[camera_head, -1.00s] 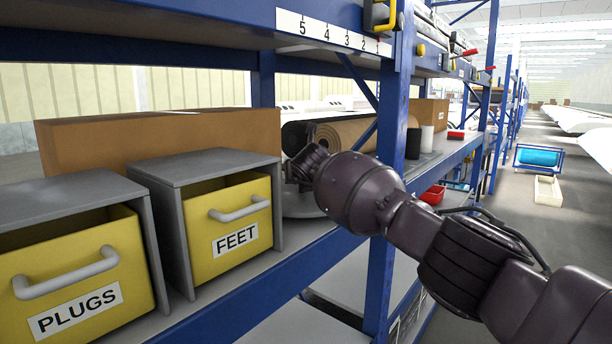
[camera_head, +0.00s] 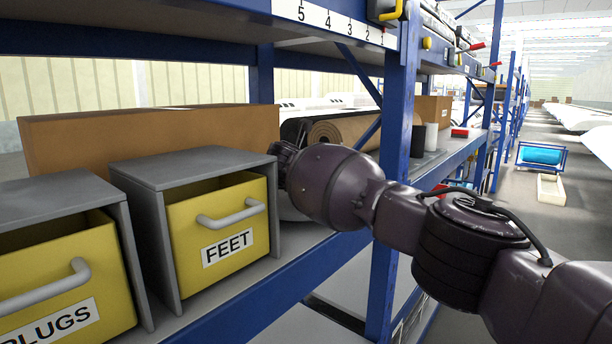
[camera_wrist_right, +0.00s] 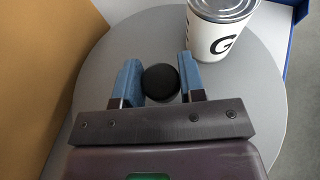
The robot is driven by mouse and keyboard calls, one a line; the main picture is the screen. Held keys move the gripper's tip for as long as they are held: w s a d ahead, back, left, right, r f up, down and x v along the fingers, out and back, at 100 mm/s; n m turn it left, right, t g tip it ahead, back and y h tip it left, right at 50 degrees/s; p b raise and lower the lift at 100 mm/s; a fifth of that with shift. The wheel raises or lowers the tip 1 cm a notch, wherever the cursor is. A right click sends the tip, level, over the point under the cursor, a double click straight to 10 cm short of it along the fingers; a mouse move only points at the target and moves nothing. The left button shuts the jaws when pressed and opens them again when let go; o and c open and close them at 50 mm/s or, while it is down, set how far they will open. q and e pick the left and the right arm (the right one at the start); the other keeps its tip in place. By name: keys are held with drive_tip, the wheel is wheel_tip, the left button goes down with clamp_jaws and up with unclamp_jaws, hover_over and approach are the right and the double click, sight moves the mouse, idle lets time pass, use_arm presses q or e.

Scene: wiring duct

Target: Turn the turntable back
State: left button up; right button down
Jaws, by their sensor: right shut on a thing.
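The turntable (camera_wrist_right: 105,60) is a round grey disc on the shelf. In the head view only a sliver of the turntable (camera_head: 291,211) shows between the FEET box and my right arm. A black round knob (camera_wrist_right: 160,83) stands on the disc. My right gripper (camera_wrist_right: 160,68) has its blue fingers on either side of the knob and is shut on it. A white can with a letter G (camera_wrist_right: 220,35) stands on the disc at the far right of the wrist view. In the head view my right gripper's fingers are hidden behind my wrist. My left gripper is out of view.
The grey FEET box (camera_head: 205,162) with its yellow drawer stands close left of my wrist, and the PLUGS box (camera_head: 60,195) is further left. A long cardboard box (camera_head: 150,140) is behind. A blue rack post (camera_head: 396,130) rises just beyond my arm.

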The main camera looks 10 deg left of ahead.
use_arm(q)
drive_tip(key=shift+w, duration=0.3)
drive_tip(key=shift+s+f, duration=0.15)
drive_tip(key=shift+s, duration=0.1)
use_arm(e)
drive_tip(key=c, duration=0.7)
unclamp_jaws()
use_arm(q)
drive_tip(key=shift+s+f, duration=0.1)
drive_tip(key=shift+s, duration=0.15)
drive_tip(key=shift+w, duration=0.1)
use_arm(e)
drive_tip(key=shift+s, duration=0.1)
